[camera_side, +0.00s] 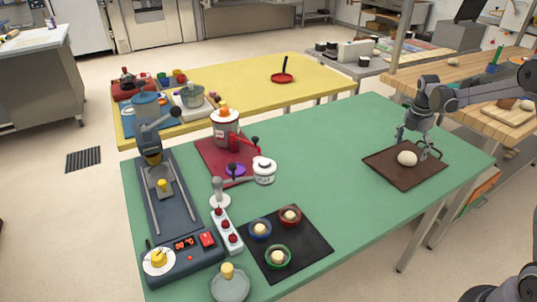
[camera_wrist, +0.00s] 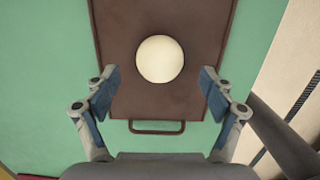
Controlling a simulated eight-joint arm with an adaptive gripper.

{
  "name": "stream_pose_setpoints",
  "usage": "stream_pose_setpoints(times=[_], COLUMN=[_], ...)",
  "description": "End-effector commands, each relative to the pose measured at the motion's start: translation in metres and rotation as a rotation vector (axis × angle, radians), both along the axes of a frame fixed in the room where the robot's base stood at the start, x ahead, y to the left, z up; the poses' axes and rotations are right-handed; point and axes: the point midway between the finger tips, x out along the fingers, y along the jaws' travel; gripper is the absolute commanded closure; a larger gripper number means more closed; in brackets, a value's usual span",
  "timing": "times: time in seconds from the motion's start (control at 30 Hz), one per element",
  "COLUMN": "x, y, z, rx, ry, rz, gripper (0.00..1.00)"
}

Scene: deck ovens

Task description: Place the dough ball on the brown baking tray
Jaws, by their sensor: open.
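The dough ball (camera_side: 407,158) is a pale cream round lump resting on the brown baking tray (camera_side: 390,176) at the right end of the green table. In the wrist view the dough ball (camera_wrist: 160,59) sits on the tray (camera_wrist: 118,92), with the tray's handle (camera_wrist: 157,131) below it. My gripper (camera_side: 421,148) is over the tray, close to the dough ball. In the wrist view my gripper (camera_wrist: 158,82) has its fingers spread wide, one to each side below the ball, with nothing between them. The fingers show no contact with the ball.
The green table (camera_side: 330,150) has free room left of the tray. A wooden-topped table (camera_side: 480,115) is to the right.

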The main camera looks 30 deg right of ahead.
Motion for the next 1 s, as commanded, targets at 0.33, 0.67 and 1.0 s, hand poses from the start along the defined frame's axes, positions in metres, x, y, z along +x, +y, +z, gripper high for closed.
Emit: stream_pose_setpoints(times=[0.33,0.67,1.0], x=[0.0,-0.001,-0.026], y=[0.009,0.021,0.12], z=[0.066,0.094,0.141], rx=[0.0,-0.003,0.016], ry=[0.0,-0.018,-0.237], rz=[0.001,-0.031,-0.431], gripper=[0.17,0.17,0.17])
